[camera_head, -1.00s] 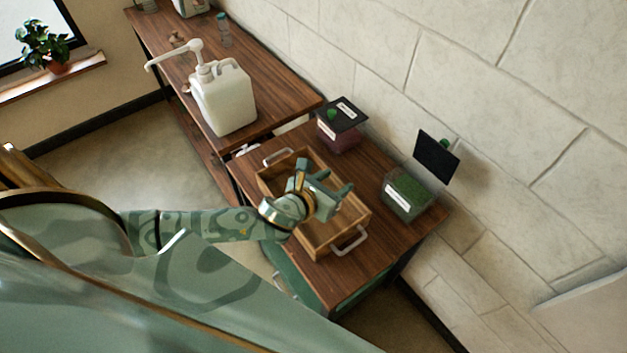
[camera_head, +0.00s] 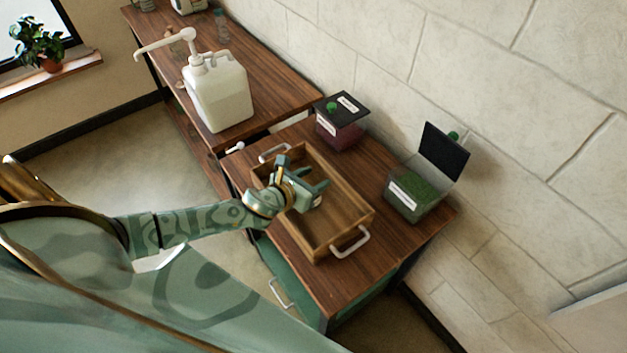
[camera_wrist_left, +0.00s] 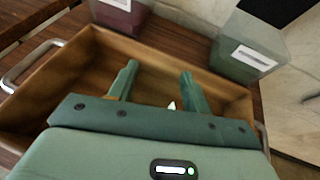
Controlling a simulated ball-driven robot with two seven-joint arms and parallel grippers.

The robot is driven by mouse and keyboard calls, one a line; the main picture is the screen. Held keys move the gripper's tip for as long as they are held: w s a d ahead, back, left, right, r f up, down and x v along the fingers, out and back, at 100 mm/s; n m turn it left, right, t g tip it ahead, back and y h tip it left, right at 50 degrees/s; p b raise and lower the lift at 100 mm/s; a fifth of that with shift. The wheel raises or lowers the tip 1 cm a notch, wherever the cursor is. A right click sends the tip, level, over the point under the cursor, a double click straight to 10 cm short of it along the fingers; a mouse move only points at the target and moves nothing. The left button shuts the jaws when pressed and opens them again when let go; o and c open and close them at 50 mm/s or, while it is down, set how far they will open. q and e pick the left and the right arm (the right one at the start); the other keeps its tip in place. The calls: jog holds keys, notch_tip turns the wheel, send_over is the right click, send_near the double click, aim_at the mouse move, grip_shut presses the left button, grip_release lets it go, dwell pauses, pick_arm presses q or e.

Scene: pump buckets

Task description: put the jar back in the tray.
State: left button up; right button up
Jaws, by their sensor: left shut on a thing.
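The wooden tray (camera_head: 357,216) with two metal handles stands on the near table; it also fills much of the left wrist view (camera_wrist_left: 48,84). My left gripper (camera_head: 318,192) is over the tray, towards its left side. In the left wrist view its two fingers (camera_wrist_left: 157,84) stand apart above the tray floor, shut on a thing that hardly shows. I take it to be the jar; only a small white patch (camera_wrist_left: 171,105) shows between the fingers, and the jar's shape cannot be made out. Whether it touches the tray floor cannot be told. My right gripper is not in view.
Behind the tray stand a dark-lidded box with red contents (camera_head: 340,132) and an open-lidded box with green contents (camera_head: 413,198). A white pump canister (camera_head: 218,97) is on the far table, with a small bottle (camera_head: 221,27) beyond. Bare tabletop lies at the tray's near right.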

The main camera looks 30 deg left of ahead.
pick_arm(q)
jog(key=shift+r, duration=0.15)
jog(key=o, duration=1.2)
jog(key=shift+o, duration=0.2)
jog(key=shift+s+r, duration=0.15)
jog(key=shift+s, duration=0.05)
jog(key=p+v, duration=0.2)
jog(key=v, duration=0.9)
jog(key=shift+s+a+r, duration=0.1)
jog(key=shift+s+a, duration=0.05)
jog(key=shift+s, duration=0.2)
